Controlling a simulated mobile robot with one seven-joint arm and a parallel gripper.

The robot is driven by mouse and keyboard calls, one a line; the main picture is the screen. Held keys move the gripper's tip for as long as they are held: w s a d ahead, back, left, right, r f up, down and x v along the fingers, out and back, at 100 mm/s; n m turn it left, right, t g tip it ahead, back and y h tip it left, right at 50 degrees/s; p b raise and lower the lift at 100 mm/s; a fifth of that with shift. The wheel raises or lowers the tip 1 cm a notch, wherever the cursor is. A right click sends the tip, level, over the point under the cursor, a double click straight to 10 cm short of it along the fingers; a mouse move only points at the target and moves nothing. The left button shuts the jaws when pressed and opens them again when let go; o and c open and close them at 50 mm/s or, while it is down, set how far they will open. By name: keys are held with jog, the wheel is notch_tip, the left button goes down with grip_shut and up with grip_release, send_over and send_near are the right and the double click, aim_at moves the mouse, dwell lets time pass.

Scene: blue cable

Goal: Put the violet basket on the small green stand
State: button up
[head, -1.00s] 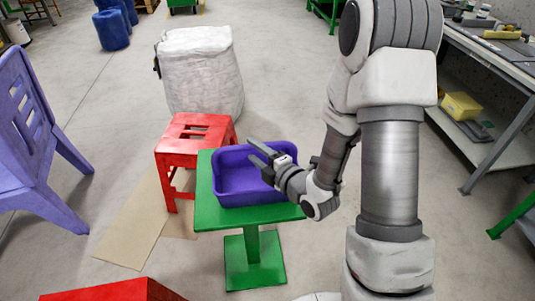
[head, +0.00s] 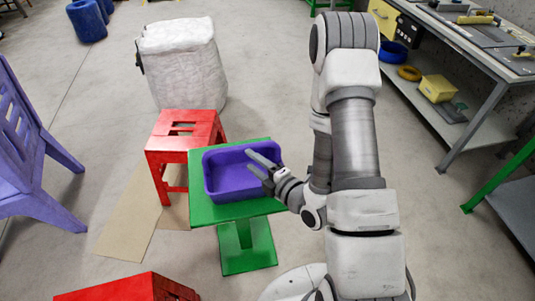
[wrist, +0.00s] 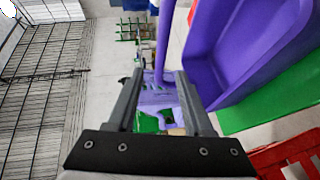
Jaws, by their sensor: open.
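The violet basket (head: 228,183) sits upright on top of the small green stand (head: 198,192). It looks empty. My gripper (head: 249,161) is at the basket's right side, with its fingers pointing left over the rim in the head view. The fingers are open and apart. In the wrist view my gripper (wrist: 158,75) holds nothing between its fingers, and the basket (wrist: 240,45) lies to their right, partly behind the right finger. A strip of the green stand (wrist: 275,108) shows below the basket there. I cannot tell whether a finger touches the basket.
A red stool (head: 185,135) stands just behind and left of the stand. A white bag (head: 182,65) is behind it. A violet chair (head: 30,150) is at left, and another red surface (head: 125,289) at the front. A workbench (head: 465,55) runs along the right.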

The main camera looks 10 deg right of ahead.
jog(key=shift+m+g+h, duration=0.6)
jog(key=shift+m+h, duration=0.2)
jog(key=shift+h, duration=0.1)
jog(key=w+r, duration=0.1)
jog(key=w+d, duration=0.1)
jog(key=w+r, duration=0.1)
jog(key=shift+w+d+r, duration=0.1)
jog(key=shift+d+r, duration=0.25)
jog(key=s+d+r+m+g+h, duration=0.25)
jog(key=d+r+m+h, duration=0.4)
jog(key=r+m, duration=0.5)
jog(key=s+r+m+g, duration=0.1)
jog(key=s+r+m, duration=0.2)
jog(key=s, duration=0.3)
jog(key=s+a+r+m+g, duration=0.1)
jog(key=s+r+m+g, duration=0.1)
jog(key=s, duration=0.5)
jog(key=s+r+m+g, duration=0.1)
jog(key=s+r+m, duration=0.3)
jog(key=s+r, duration=0.1)
jog(key=shift+s+a+r+y, duration=0.35)
jog(key=shift+s+r, duration=0.05)
jog(key=shift+s, duration=0.35)
jog(key=shift+m+g, duration=0.25)
